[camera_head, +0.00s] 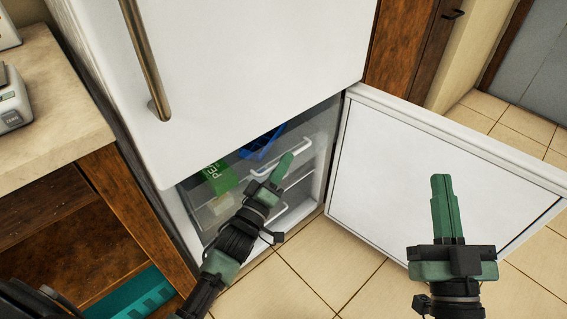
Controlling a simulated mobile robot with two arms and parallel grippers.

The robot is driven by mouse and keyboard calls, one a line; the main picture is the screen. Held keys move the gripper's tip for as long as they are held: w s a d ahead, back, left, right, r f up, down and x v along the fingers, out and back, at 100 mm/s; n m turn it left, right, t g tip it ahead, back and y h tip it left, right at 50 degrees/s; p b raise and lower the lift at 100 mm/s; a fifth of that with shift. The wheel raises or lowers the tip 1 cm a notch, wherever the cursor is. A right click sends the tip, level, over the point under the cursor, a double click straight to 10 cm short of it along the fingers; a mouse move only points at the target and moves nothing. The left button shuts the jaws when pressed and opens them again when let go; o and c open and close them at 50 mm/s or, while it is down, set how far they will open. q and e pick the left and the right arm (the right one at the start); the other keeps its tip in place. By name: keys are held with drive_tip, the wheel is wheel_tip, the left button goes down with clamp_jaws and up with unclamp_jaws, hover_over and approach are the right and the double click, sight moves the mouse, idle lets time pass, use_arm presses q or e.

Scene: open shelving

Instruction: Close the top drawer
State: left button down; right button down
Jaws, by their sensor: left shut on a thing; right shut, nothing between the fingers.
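The top drawer is a clear bin with a white handle (262,171) in the lower compartment of a white fridge (230,70). It appears pulled partly out, with a green package (219,177) and a blue item (262,142) showing in it. My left gripper (287,160) is at the drawer's front, shut on the handle, with its fingers covering part of it. My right gripper (438,182) is shut and empty in front of the open lower door. My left arm hides part of the compartment below.
The lower fridge door (400,165) stands open to the right. A second white handle (280,214) shows lower in the compartment. A wooden cabinet with a counter (55,105) stands close on the left. Tiled floor (310,260) is clear in front.

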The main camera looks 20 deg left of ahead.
idle(0.7)
